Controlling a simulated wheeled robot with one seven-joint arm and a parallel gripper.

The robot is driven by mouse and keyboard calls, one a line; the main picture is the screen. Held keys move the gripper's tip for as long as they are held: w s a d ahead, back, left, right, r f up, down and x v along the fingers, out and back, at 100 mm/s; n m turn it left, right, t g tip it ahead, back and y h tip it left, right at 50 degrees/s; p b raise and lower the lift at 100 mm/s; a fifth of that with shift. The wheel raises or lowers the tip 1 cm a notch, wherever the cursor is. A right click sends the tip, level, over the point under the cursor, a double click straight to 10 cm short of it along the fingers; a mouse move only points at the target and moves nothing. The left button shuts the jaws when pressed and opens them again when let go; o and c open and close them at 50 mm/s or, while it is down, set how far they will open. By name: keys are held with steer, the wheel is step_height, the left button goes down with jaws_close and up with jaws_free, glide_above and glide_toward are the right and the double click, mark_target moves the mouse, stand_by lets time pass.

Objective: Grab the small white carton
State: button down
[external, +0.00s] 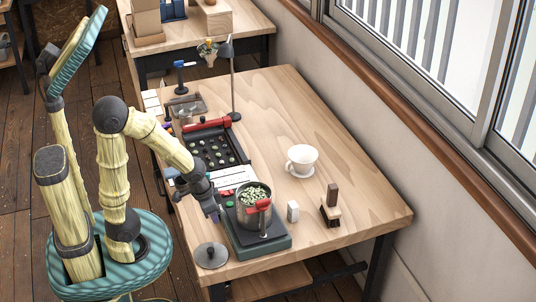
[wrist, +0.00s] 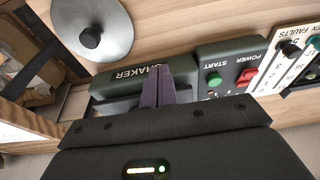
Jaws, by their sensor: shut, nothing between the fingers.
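The small white carton (external: 293,211) stands upright on the wooden table, just right of the shaker machine, in the external view. It does not show in the wrist view. My gripper (external: 216,214) is shut and empty, pointing down at the left side of the shaker. Its fingers (wrist: 165,84) show together in front of the shaker body in the wrist view. The shaker and its pot lie between my gripper and the carton.
The green shaker (external: 260,246) bears a metal pot (external: 243,217) of green beans. A round metal lid (external: 211,255) lies front left. A brush (external: 330,213) stands right of the carton, and a white cup (external: 302,157) behind it. The table's right side is clear.

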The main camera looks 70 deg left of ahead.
steer(key=c, duration=2.2)
jaws_free()
steer(key=c, duration=1.1)
jaws_free()
steer(key=shift+o, duration=0.2)
steer(key=w+r+v, duration=0.1)
steer(key=w+v, duration=0.2)
steer(key=v, duration=1)
steer(key=w+a+n+g+h+p, duration=0.35)
steer(key=w+n+h, duration=0.35)
steer(key=w+n, duration=0.6)
steer(key=w+a+n+t+h+p, duration=0.1)
steer(key=w+a+n+t+h, duration=0.3)
steer(key=w+a+n+h, duration=0.65)
step_height(320, 180, down, 11)
steer(key=s+a+m+y, duration=0.1)
steer(key=a+m+y, duration=0.1)
steer(key=m+y, duration=0.1)
steer(key=shift+s+a+y, duration=0.3)
steer(key=shift+a+y, duration=0.05)
